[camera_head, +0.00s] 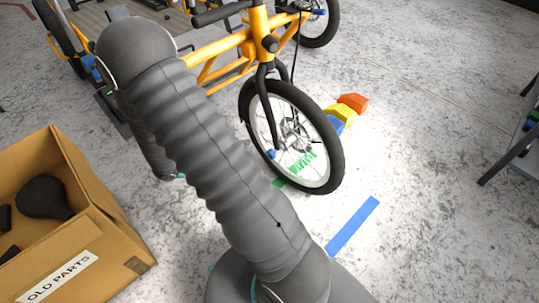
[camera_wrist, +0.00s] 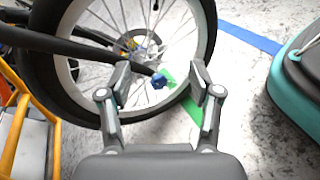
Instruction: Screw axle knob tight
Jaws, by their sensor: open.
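The blue axle knob (camera_wrist: 158,81) sits at the end of the black fork, low on the spoked wheel (camera_wrist: 205,25) in the wrist view. In the head view a small blue spot, likely the knob (camera_head: 271,154), shows on the near side of the yellow bike's front wheel (camera_head: 329,176). My gripper (camera_wrist: 161,82) is open, with one fingertip to the left and one to the right of the knob in the picture. Gaps show on both sides, and I see no contact. In the head view my arm hides the gripper.
Blue floor tape (camera_head: 352,228) lies right of the wheel. Yellow, orange and blue blocks (camera_head: 352,103) lie behind it. An open cardboard box labelled OLD PARTS (camera_head: 112,262) stands at left. A dark stand (camera_head: 505,160) is at the right edge.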

